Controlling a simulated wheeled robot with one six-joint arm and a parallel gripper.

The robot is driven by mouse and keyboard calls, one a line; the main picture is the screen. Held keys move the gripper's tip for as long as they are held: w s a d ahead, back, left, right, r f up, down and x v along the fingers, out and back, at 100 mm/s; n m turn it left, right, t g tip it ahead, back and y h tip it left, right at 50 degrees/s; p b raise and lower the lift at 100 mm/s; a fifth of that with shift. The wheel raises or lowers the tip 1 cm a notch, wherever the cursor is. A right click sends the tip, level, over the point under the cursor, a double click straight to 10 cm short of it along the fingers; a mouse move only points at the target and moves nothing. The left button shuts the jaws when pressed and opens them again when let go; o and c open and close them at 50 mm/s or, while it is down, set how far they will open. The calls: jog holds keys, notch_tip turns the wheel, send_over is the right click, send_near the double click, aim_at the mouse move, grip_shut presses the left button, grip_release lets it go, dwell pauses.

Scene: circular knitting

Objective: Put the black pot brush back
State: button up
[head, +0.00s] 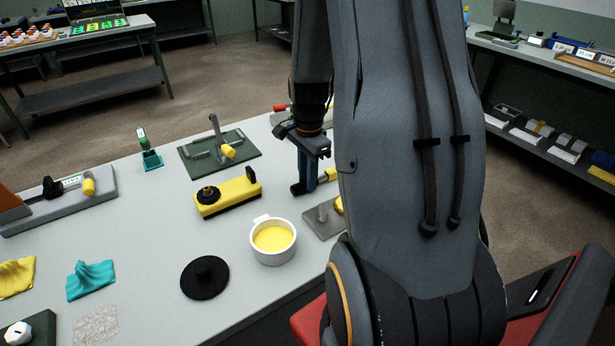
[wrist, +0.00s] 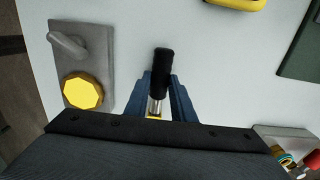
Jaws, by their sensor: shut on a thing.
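The black pot brush (wrist: 162,62) has a black head, a silver collar and a bit of yellow at its near end. In the wrist view it lies between the blue fingers of my gripper (wrist: 160,88), which is shut on it. In the head view my gripper (head: 306,182) is low over the right part of the table, and a yellow handle (head: 328,175) shows beside it. I cannot tell whether the brush touches the table. A white pot (head: 287,252) with yellow contents stands nearer the front.
A grey plate (wrist: 97,45) with a peg and a yellow knob (wrist: 82,92) lies beside my gripper. A yellow tool (head: 228,197), a green plate (head: 245,152) and a black disc (head: 205,290) lie to the left. My arm hides the table's right side.

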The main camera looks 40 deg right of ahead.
jog(key=shift+f, duration=0.1)
jog(key=o, duration=1)
jog(key=shift+c, duration=0.2)
notch_tip(320, 180, up, 12)
jog(key=b, duration=0.3)
jog(key=s+a+f+n, duration=0.2)
jog(key=a+n, duration=0.4)
jog(key=s+a+f+n, duration=0.2)
jog(key=s+a+n, duration=0.1)
jog(key=a+n, duration=0.3)
jog(key=s+a+f+n+t, duration=0.1)
jog(key=s+a+f+n, duration=0.1)
jog(key=a+n, duration=0.4)
jog(key=shift+s+a+n, duration=0.3)
jog(key=shift+s+a, duration=0.3)
jog(key=shift+a, duration=0.3)
